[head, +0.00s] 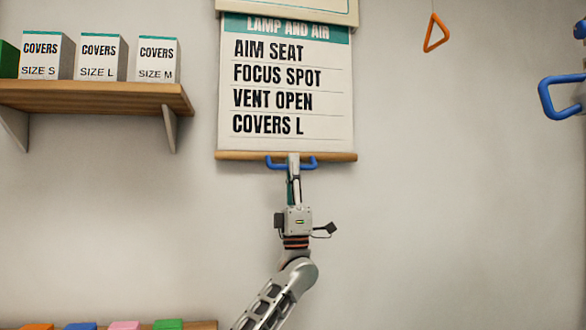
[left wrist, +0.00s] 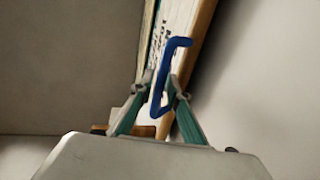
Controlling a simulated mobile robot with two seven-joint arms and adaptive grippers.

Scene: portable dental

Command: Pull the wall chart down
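The wall chart (head: 290,105) hangs unrolled on the wall below a cream housing with a teal stripe (head: 290,10). It reads LAMP AND AIR, with several lines down to COVERS L. A wooden bar (head: 235,156) runs along its bottom edge, with a blue pull handle (head: 312,164) at the middle. My left gripper (head: 293,160) comes up from below to the handle. In the left wrist view, its two fingers (left wrist: 161,82) close in on both sides of the blue handle (left wrist: 158,98) and look shut on it. My right gripper is not in view.
A wooden shelf (head: 95,95) at left holds white cover boxes (head: 103,58) in sizes S, L and M. An orange triangle pull (head: 435,35) hangs to the right. A blue handle (head: 545,97) is at the right edge. Coloured items (head: 125,325) line a lower ledge.

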